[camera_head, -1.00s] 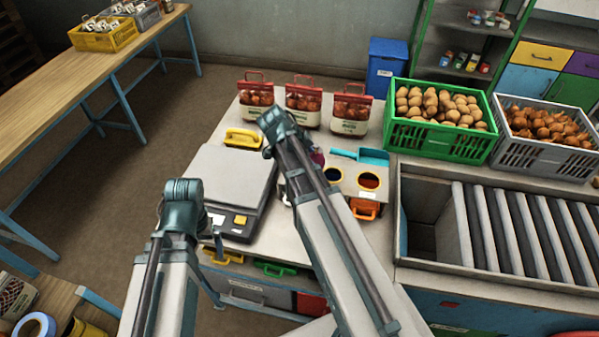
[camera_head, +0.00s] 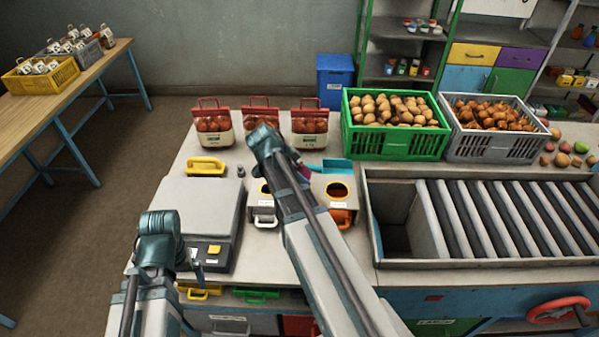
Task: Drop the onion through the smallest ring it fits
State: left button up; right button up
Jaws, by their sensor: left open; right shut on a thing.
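A sizing box stands at the table's middle. A small purple-red patch beside my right arm, seemingly the onion (camera_head: 304,172), shows just above and behind the box. My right gripper is mostly hidden behind its own arm there and is shut on it; the height above the rings cannot be told. My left gripper (camera_head: 196,264) is open and empty, low at the front edge of the scale, partly hidden by its arm.
A flat scale (camera_head: 199,210) lies left of the box, with a yellow-handled object (camera_head: 206,167) behind it. Several bagged packs (camera_head: 258,122) stand behind. A green crate (camera_head: 399,146) of potatoes, a grey crate (camera_head: 486,149) of onions and a roller conveyor (camera_head: 490,262) fill the right.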

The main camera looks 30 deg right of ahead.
jog(key=shift+f+b, duration=2)
jog(key=shift+f, duration=0.35)
jog(key=o, duration=1.4)
jog(key=shift+o, duration=0.2)
jog(key=p+v, duration=1.1)
jog(key=v, duration=0.3)
jog(key=shift+p, duration=0.35)
